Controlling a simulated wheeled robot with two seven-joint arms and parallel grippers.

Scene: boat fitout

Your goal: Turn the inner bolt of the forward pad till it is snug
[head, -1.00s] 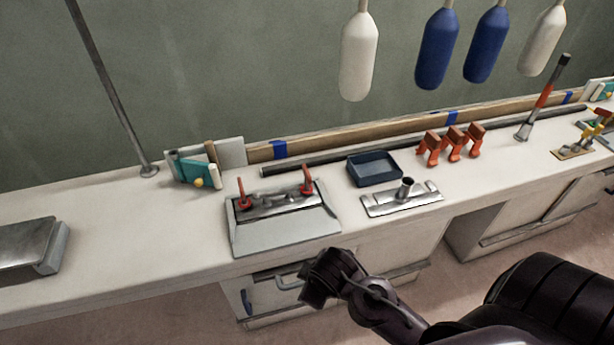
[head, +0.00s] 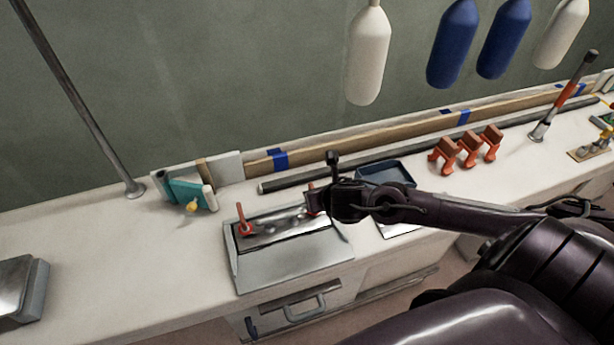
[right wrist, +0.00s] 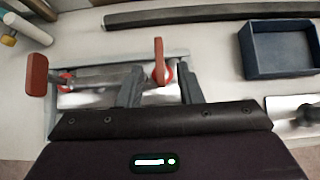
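A grey tray-like fixture (head: 292,268) on the bench holds a shiny metal plate with two upright red-handled pieces. The left red piece (head: 243,220) stands clear. The right red piece is mostly hidden behind my right gripper (head: 335,200) in the head view. In the right wrist view my right gripper (right wrist: 160,82) is open, its fingers on either side of the right red piece (right wrist: 159,60), with no clear contact. The left red piece shows at that view's left (right wrist: 36,75). I cannot make out a bolt or tell which pad is the forward one. My left gripper is out of view.
A dark blue tray (head: 387,172) lies right of the fixture. A metal plate with a tube (right wrist: 295,112) is partly hidden by my arm in the head view. A long dark bar (head: 300,180) runs behind. Orange clamps (head: 467,150) stand farther right. The left bench top is mostly clear.

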